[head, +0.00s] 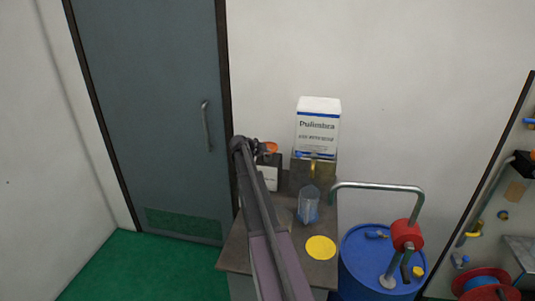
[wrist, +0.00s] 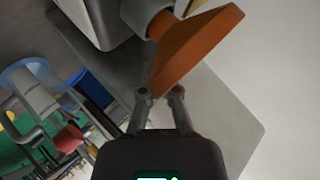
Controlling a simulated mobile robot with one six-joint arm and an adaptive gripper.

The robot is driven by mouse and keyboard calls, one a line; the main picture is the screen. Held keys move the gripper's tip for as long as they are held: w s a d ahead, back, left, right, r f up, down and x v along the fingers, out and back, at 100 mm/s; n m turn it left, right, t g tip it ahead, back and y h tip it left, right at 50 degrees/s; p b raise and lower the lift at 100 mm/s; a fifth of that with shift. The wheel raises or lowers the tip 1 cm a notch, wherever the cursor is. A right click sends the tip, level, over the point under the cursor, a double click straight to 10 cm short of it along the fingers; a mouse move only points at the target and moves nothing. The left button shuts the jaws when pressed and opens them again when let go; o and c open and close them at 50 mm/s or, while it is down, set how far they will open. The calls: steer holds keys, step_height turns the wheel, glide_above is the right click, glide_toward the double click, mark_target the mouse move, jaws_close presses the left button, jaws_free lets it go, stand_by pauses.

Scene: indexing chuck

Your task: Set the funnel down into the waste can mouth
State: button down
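The orange funnel (head: 270,147) is at the top of the black can with a white label (head: 268,177), on the table's back left. In the wrist view the funnel (wrist: 193,48) has its wide end towards my gripper (wrist: 160,94). Its narrow end meets a grey ring (wrist: 147,15), seemingly the can mouth; I cannot tell how deep it sits. My fingertips lie close on either side of the funnel's rim and appear shut on it. In the head view my arm hides the fingers and part of the can.
On the table (head: 232,258) stand a white box (head: 317,125), a clear bluish cup (head: 308,207) and a flat yellow disc (head: 320,247). A blue drum (head: 358,262) with a bent metal pipe (head: 375,187) stands at the right. A wall and a door (head: 150,100) are behind.

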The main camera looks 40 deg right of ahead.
steer(key=shift+f+b, duration=0.65)
steer(key=c, duration=0.7)
jaws_free()
steer(key=s+a+f+n+y, duration=0.3)
steer(key=s+a+n, duration=0.6)
steer(key=a, duration=0.7)
steer(key=s+a+f+n+y, duration=0.2)
steer(key=s+a+n+y, duration=0.2)
steer(key=s+a+n, duration=0.5)
steer(key=s+a+f+n+g+y, duration=0.1)
steer(key=s+a+f+n+y, duration=0.2)
steer(key=s+a+n, duration=0.6)
steer(key=shift+s+a+f+y, duration=0.1)
steer(key=shift+s+a+y, duration=0.15)
steer(key=shift+a, duration=2.4)
steer(key=shift+s+a+f+y, duration=0.1)
steer(key=shift+a+y, duration=0.1)
steer(key=shift+a, duration=2.45)
steer(key=shift+s+a+f+y, duration=0.1)
steer(key=shift+s+a+y, duration=0.15)
steer(key=shift+a, duration=2.4)
